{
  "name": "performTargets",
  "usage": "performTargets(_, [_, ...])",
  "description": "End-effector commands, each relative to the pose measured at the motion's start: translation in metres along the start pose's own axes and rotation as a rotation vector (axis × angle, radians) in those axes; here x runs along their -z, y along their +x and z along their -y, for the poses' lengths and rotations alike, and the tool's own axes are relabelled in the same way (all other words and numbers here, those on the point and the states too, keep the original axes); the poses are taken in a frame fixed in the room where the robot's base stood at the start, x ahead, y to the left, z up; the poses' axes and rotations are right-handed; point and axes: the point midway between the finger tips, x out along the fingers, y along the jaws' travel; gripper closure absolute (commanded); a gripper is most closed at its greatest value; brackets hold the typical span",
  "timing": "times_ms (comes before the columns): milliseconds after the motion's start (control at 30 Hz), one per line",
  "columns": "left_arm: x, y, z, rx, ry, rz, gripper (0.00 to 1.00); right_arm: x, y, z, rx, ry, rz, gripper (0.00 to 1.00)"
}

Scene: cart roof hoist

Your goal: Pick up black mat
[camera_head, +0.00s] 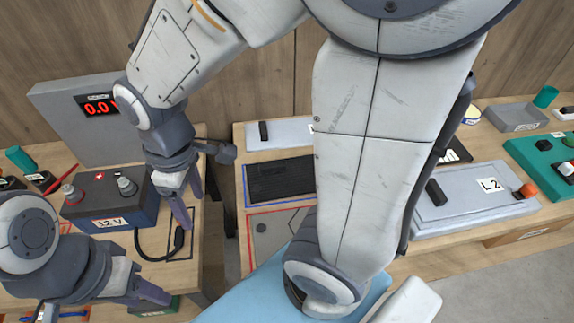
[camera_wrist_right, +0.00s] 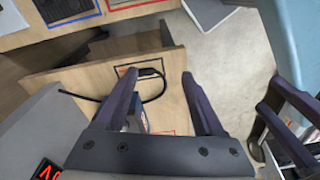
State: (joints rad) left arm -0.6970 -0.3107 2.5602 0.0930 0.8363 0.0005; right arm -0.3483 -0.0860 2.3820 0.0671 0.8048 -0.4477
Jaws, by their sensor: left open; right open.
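The black mat (camera_head: 281,179) lies flat inside a blue outline on the middle table, partly covered on its right by my large arm link. A corner of it shows at the top left of the right wrist view (camera_wrist_right: 62,8). My right gripper (camera_head: 187,207) is open and empty, left of the mat, over the left table near a black cable; its two fingers are apart in the right wrist view (camera_wrist_right: 160,76). My left gripper (camera_head: 152,288) is at the lower left, well away from the mat, open with nothing seen between its fingers.
A 12 V box (camera_head: 110,207) with terminals and a grey display panel (camera_head: 72,125) stand on the left table. The black cable (camera_head: 178,240) lies beside it. A grey plate (camera_head: 275,232) lies in front of the mat. A grey L2 case (camera_head: 465,200) is at the right.

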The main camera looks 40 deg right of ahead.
Motion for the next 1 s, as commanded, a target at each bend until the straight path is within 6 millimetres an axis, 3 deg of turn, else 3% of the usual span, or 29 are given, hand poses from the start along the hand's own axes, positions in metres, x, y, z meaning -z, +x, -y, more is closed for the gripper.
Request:
performTargets(33, [0.0,0.006,0.0,0.0,0.0,0.0,0.5,0.002,0.012,-0.038,-0.006,-0.003,0.011,0.3])
performTargets(133, [-0.001,0.012,0.001,0.0,0.0,0.001,0.5,-0.005,0.028,-0.11,-0.017,-0.068,0.022,0.3])
performTargets(200, [-0.001,0.015,0.001,0.0,0.001,0.0,0.5,-0.021,0.041,-0.158,-0.021,-0.117,0.032,0.3])
performTargets(300, [-0.001,0.019,0.001,0.0,0.001,0.0,0.5,-0.054,0.059,-0.217,-0.023,-0.179,0.043,0.3])
performTargets(400, [-0.001,0.022,0.002,0.0,0.001,0.0,0.5,-0.089,0.074,-0.259,-0.022,-0.232,0.052,0.3])
performTargets(500, [-0.001,0.024,0.002,0.0,0.001,0.0,0.5,-0.117,0.085,-0.285,-0.019,-0.272,0.058,0.3])
performTargets(600, [-0.001,0.024,0.002,0.0,0.001,0.0,0.5,-0.133,0.093,-0.297,-0.018,-0.297,0.061,0.3])
performTargets(1000, [-0.001,0.017,0.001,0.0,0.001,0.0,0.5,-0.141,0.142,-0.302,-0.017,-0.311,0.062,0.3])
